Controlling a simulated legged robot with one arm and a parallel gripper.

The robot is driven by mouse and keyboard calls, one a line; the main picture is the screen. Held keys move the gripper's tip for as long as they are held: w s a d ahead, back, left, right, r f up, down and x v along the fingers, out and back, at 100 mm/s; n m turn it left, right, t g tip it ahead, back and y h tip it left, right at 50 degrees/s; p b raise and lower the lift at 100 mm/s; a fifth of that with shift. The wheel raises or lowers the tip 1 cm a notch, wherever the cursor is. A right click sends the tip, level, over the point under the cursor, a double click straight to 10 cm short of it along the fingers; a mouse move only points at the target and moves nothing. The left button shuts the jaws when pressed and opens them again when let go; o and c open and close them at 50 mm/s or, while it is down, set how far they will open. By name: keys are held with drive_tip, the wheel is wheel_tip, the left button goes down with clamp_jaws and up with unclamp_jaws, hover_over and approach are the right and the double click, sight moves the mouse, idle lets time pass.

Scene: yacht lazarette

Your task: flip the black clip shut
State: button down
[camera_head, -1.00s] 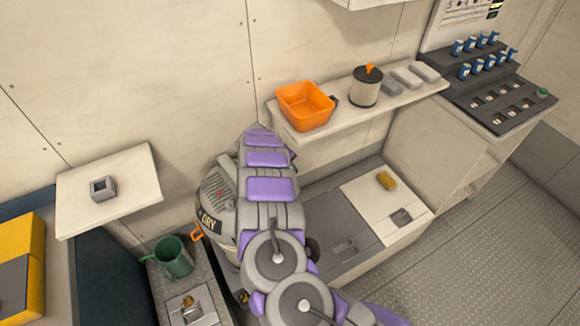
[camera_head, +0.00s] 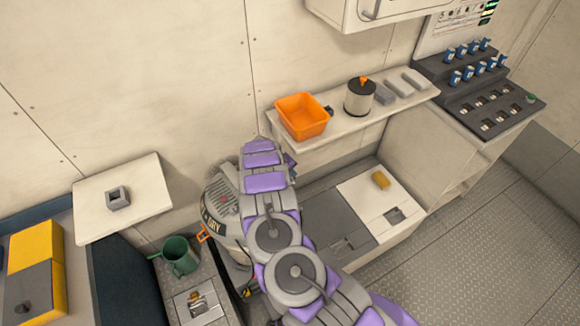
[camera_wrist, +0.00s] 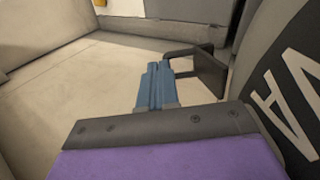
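The black clip (camera_wrist: 207,72) shows in the wrist view as a dark plate with a thin bent bar, standing out from the side of a rounded dark-grey body with white letters (camera_wrist: 280,95). My gripper (camera_wrist: 155,70) shows there as blue fingers close together, with no visible gap and nothing seen between them. The fingers are just left of the clip; I cannot tell whether they touch it. In the head view, a grey drum marked DRY (camera_head: 222,222) stands partly behind my arm. My fingers and the black clip are not discernible there.
An orange latch (camera_head: 205,234) is on the drum's left side. A green mug (camera_head: 180,256) stands nearby. A wall shelf (camera_head: 345,128) holds an orange bin (camera_head: 302,116) and a canister (camera_head: 359,98). A small shelf (camera_head: 140,195) is at left. Floor (camera_head: 450,240) is clear at right.

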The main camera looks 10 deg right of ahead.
drive_tip(key=shift+d+f, duration=0.2)
drive_tip(key=shift+f, duration=0.1)
drive_tip(key=shift+r+p, duration=0.15)
drive_tip(key=shift+p, duration=0.15)
drive_tip(key=shift+r+p, duration=0.75)
drive_tip(key=shift+p, duration=0.05)
drive_tip(key=p+v, duration=0.3)
drive_tip(key=v, duration=1.4)
drive_tip(key=shift+a, duration=0.2)
